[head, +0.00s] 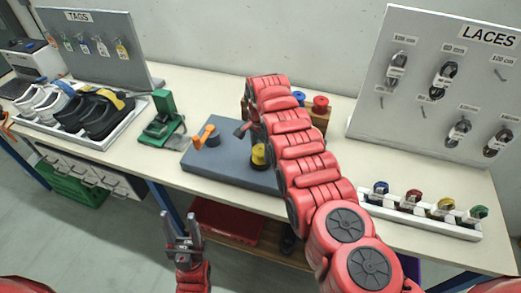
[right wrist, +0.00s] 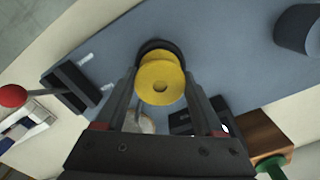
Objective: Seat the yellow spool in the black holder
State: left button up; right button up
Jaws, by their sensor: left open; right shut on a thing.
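The yellow spool (head: 258,157) is over the grey mat (head: 232,170) in the head view, left of my right arm. In the right wrist view the yellow spool (right wrist: 162,82) is between the fingers of my right gripper (right wrist: 161,90), which is shut on it. A round black part, seemingly the black holder (right wrist: 158,46), shows just behind the spool. I cannot tell whether the spool is seated in it or just above it. My right arm hides most of the right gripper in the head view. My left gripper (head: 179,222) is open and empty, in front of the table.
A wooden rack (head: 322,118) with blue and red spools stands behind my right arm. An orange-handled tool (head: 206,136) is on the mat, with a green device (head: 163,122) to its left. Shoes lie in a white tray (head: 122,125); a tray of coloured spools (head: 405,212) is at right.

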aim_at(261, 150)
jog(key=shift+f+b, duration=0.6)
jog(key=shift+f, duration=0.05)
jog(key=o, duration=1.1)
jog(key=shift+r, duration=0.1)
notch_tip(261, 150, up, 3)
jog(key=p, duration=0.3)
jog(key=shift+r, duration=0.15)
notch_tip(261, 150, up, 2)
jog(key=shift+r+p, duration=0.1)
jog(key=shift+p, duration=0.7)
jog(key=shift+r+p, duration=0.6)
jog(key=shift+r, duration=2.15)
